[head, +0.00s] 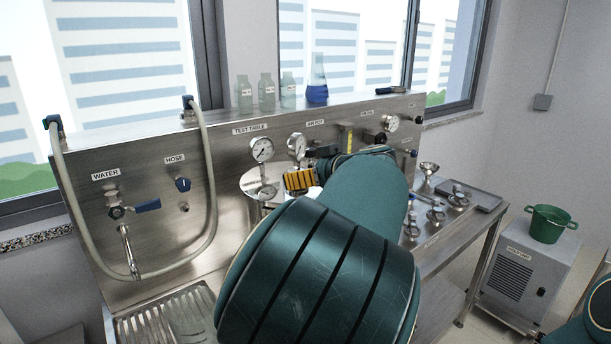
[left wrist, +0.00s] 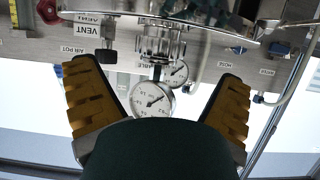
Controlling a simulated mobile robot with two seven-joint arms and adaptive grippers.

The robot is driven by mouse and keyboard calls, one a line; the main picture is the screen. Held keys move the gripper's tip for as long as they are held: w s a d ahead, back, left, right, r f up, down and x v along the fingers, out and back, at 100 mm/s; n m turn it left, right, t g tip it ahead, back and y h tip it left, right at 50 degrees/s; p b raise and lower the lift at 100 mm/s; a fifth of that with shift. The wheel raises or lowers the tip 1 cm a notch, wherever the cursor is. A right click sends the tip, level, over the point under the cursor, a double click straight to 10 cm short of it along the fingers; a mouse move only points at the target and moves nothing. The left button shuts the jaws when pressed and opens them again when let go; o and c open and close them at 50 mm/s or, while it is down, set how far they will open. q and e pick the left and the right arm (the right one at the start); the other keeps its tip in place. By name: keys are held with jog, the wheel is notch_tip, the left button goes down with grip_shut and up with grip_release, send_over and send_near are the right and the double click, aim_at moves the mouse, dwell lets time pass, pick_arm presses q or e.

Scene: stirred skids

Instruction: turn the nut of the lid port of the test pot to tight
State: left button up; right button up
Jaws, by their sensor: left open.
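The test pot (head: 250,184) stands against the steel panel, mostly hidden behind my left arm. The left gripper (left wrist: 157,80) is open, fingers on either side of the fitting, with visible gaps. The nut is hidden in the head view. My right gripper is not in view.
A hose (head: 209,180) loops at left near the water tap (head: 128,209). Bottles and a blue flask (head: 317,92) stand on the panel's top ledge. Small fittings (head: 436,214) and a tray (head: 470,194) lie on the right bench. A green pot (head: 548,224) sits on a grey unit.

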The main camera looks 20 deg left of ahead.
pick_arm(q)
jog(key=shift+x, duration=2.65)
jog(key=c, duration=1.2)
jog(key=shift+c, duration=0.2)
